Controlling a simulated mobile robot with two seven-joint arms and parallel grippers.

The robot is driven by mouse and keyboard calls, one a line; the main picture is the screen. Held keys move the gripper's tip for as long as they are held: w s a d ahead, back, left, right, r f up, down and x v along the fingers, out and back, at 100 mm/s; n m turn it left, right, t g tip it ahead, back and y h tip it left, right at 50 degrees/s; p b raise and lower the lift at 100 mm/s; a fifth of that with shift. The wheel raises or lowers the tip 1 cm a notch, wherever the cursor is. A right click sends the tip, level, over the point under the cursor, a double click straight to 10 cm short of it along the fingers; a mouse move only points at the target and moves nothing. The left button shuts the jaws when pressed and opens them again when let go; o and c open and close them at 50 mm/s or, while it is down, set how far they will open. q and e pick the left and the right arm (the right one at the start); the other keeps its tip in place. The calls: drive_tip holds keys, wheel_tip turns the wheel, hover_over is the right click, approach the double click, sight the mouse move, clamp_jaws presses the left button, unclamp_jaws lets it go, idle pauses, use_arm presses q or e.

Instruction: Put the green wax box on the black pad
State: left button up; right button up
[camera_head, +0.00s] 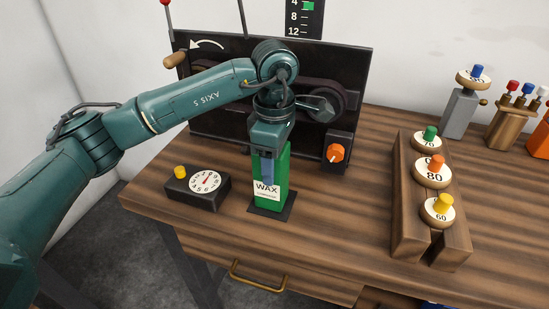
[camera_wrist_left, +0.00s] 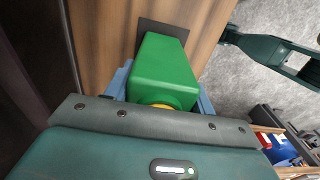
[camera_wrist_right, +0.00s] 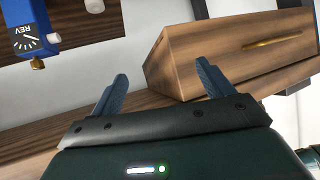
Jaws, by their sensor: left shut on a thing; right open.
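The green wax box (camera_head: 271,184), with a white WAX label, stands upright at the black pad (camera_head: 285,209) near the front of the wooden bench. The pad's dark edge shows around its foot; whether the box touches the pad is hard to tell. My left gripper (camera_head: 267,168) comes down from above and is shut on the box. In the left wrist view the green box (camera_wrist_left: 163,65) sits between the blue fingers (camera_wrist_left: 160,100), with part of the black pad (camera_wrist_left: 163,27) beyond it. My right gripper (camera_wrist_right: 160,95) is open and empty.
A black dial box (camera_head: 197,188) with a yellow knob stands left of the pad. A black machine panel (camera_head: 220,110) with an orange knob (camera_head: 335,153) stands behind. A wooden rack (camera_head: 408,200) of numbered discs is at the right. Bare bench lies between pad and rack.

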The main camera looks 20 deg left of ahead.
use_arm(q)
drive_tip(key=o, duration=1.3)
wheel_tip(320, 180, up, 12)
drive_tip(key=shift+r+b, duration=0.1)
drive_tip(key=shift+b, duration=0.3)
